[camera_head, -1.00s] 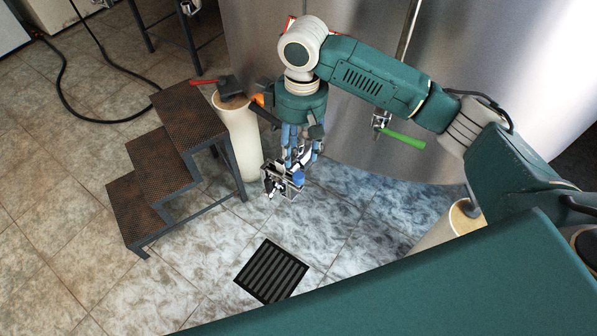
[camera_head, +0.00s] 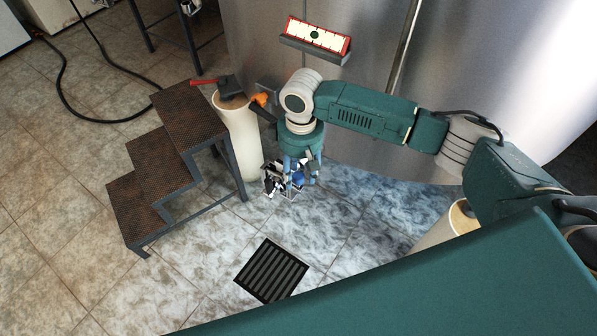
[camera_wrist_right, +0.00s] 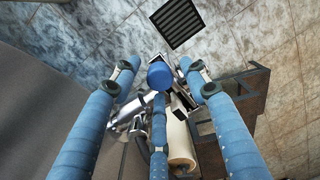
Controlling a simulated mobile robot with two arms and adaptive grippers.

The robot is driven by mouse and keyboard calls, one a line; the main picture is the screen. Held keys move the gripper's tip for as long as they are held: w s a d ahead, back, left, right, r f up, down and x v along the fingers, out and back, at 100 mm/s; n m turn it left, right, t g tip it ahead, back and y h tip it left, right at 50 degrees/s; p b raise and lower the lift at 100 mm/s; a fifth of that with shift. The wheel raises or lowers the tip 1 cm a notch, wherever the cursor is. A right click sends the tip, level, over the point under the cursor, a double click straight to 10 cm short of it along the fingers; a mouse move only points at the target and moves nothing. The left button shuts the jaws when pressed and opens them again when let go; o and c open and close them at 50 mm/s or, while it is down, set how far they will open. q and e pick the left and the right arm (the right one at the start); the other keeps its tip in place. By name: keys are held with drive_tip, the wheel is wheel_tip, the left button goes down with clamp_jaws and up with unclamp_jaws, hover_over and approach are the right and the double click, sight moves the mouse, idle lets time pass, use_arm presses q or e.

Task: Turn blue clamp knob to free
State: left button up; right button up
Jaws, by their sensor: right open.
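The blue clamp knob (camera_wrist_right: 160,75) shows as a round blue cap near the middle of the right wrist view, on a metal clamp and pipe fitting (camera_wrist_right: 125,115). In the head view the fitting (camera_head: 270,180) sits low in front of the tank, partly hidden by my fingers, with a bit of the blue knob (camera_head: 299,179) showing. My right gripper (camera_head: 300,178) points down over it. In the wrist view its blue fingers are spread, two on either side of the knob and one below it. I cannot tell whether any finger touches the knob.
A rusty step stool (camera_head: 165,155) and a cream pillar (camera_head: 238,135) stand to the left. The steel tank (camera_head: 375,40) rises behind, with a red-framed gauge (camera_head: 317,35) on it. A dark floor grate (camera_head: 271,270) lies in front, with clear tiles around it.

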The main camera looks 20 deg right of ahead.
clamp_jaws()
drive_tip(key=shift+r, duration=0.1)
